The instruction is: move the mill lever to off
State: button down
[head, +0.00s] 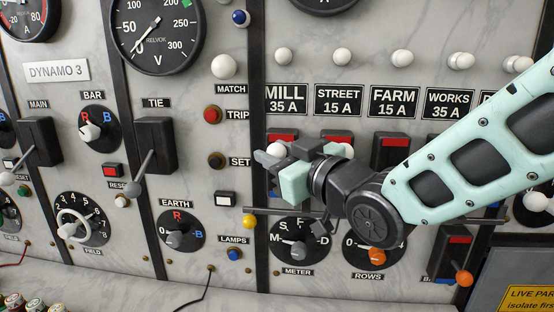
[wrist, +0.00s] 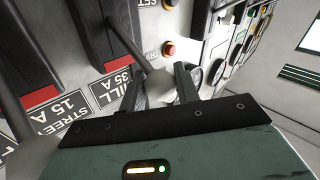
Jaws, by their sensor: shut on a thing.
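The mill switch has a black housing with a red patch (head: 283,135) below the label MILL 35 A (head: 286,99). My gripper (head: 276,153) is in front of this switch and hides most of it. In the wrist view, a grey lever rod (wrist: 124,36) runs out from a black housing to a pale knob (wrist: 158,86). My gripper (wrist: 160,88) is shut on this knob, one dark finger on each side. The MILL label (wrist: 116,88) shows beside it, tilted.
The street switch (head: 338,135) is close on the right, partly behind my wrist, and the farm switch (head: 390,150) is further right. A horizontal rail (head: 262,211) and a meter dial (head: 297,242) are below. Trip and set buttons (head: 213,115) are at the left.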

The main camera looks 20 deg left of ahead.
jog(key=f+b, duration=0.1)
jog(key=b, duration=0.1)
jog(key=f+n+b, duration=0.1)
jog(key=b, duration=0.2)
jog(key=shift+s+d+y, duration=0.1)
jog(key=shift+s+y, duration=0.15)
jog(key=shift+y, duration=0.15)
jog(key=f+n+y+b, duration=0.2)
jog(key=b, duration=0.7)
jog(key=s+f+n+y+b, duration=0.1)
jog(key=f+n+y+b, duration=0.1)
jog(key=b, duration=0.8)
jog(key=shift+d+f+n+t, duration=0.15)
jog(key=shift+n+t, duration=0.15)
jog(key=shift+n, duration=0.1)
jog(key=shift+s+b, duration=0.1)
jog(key=shift+b, duration=0.4)
jog(key=c, duration=1.1)
grip_release()
jog(key=shift+o, duration=0.2)
jog(key=b+v, duration=0.3)
jog(key=v, duration=1.4)
jog(key=shift+d+b, duration=0.15)
jog(key=shift+b, duration=0.2)
